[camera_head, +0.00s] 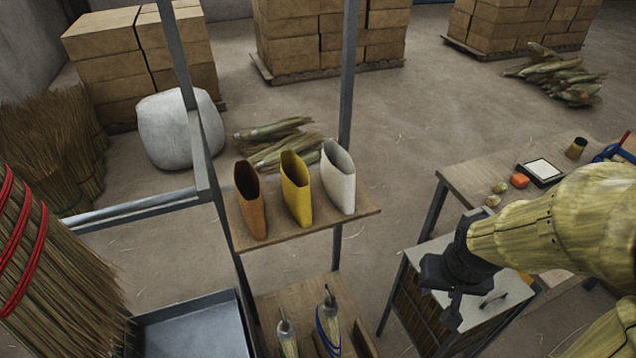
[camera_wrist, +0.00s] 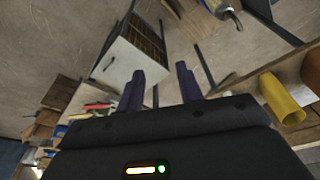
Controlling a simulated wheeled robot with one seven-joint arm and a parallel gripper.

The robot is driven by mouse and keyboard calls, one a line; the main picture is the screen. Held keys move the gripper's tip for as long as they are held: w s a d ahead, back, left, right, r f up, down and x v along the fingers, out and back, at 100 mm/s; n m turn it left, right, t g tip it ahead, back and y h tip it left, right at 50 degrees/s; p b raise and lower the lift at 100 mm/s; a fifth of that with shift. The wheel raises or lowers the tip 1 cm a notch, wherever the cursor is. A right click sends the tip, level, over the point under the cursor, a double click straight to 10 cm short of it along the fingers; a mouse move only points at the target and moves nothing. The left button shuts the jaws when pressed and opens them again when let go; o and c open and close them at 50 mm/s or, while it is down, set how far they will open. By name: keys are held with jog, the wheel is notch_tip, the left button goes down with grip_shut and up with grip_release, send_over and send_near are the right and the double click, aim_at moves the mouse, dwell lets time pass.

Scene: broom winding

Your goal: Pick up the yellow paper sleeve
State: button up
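The yellow paper sleeve (camera_head: 297,188) stands upright and open-topped on a small wooden shelf (camera_head: 360,212), between an orange-brown sleeve (camera_head: 250,200) and a white sleeve (camera_head: 338,178). My gripper (camera_head: 452,305) is to the right of the shelf and apart from the sleeves. In the wrist view its two fingers (camera_wrist: 160,92) are spread with nothing between them. The yellow sleeve also shows at the right of the wrist view (camera_wrist: 282,98), off to the side of the fingers. Part of the orange-brown sleeve shows beside it at the picture's edge.
Metal posts (camera_head: 347,75) flank the shelf. Below it, a lower wooden board (camera_head: 275,305) holds handled tools. A white-topped cabinet (camera_head: 505,290) stands under my gripper. A workbench (camera_head: 470,175) with small items is at right. A large broom (camera_head: 50,270) is at left.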

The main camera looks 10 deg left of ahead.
jog(key=shift+d, duration=0.25)
jog(key=o, duration=0.5)
jog(key=shift+w+a+f, duration=0.1)
jog(key=o, duration=0.6)
jog(key=w+a+f+t+b, duration=0.1)
jog(key=w, duration=0.1)
jog(key=w+a+f+n+t+b, duration=0.1)
jog(key=w+a+f, duration=0.1)
jog(key=w+a+f+t+b, duration=0.1)
jog(key=w, duration=0.1)
jog(key=shift+w+a+f+n+y+b, duration=0.2)
jog(key=shift+w+n+y+b, duration=0.05)
jog(key=shift+n+y+b, duration=0.15)
jog(key=w+a+n+t+y+b, duration=0.1)
jog(key=w+a+t+y+b, duration=0.1)
jog(key=a, duration=0.5)
jog(key=w+a+f+n+t+y+b, duration=0.1)
jog(key=w+a+n+t+y+b, duration=0.1)
jog(key=a+t+y+b, duration=0.2)
jog(key=w+a+f+n+t+y+b, duration=0.1)
jog(key=w+a+t+y+b, duration=0.1)
jog(key=a, duration=0.8)
jog(key=shift+w+f+n+t+y+b, duration=0.35)
jog(key=shift+w+t+b, duration=0.2)
jog(key=shift+t+b, duration=0.35)
jog(key=shift+r, duration=0.1)
